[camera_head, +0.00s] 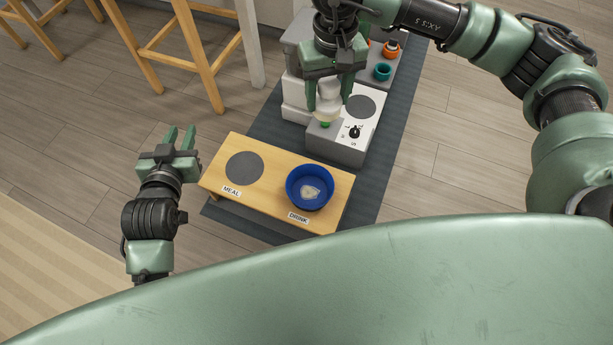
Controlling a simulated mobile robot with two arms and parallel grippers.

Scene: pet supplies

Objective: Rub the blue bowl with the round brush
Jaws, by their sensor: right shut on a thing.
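The blue bowl (294,198) sits upright on the DRINK side of a low wooden stand (213,183), with a pale patch on its inner bottom. My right gripper (327,103) is shut on a pale object with a green lower tip (325,123), which seems to be the round brush. It is behind the bowl in the picture, above or at the edge of the grey and white unit, and I cannot tell whether the brush touches that unit. My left gripper (181,138) is open and empty, left of the stand, with its fingers pointing away.
The grey and white unit (371,128) has a dark round pad and a black knob. Behind it are a teal cup (382,72) and an orange cup (391,50). The stand's MEAL pad (244,168) is bare. Wooden stools (160,60) stand at upper left.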

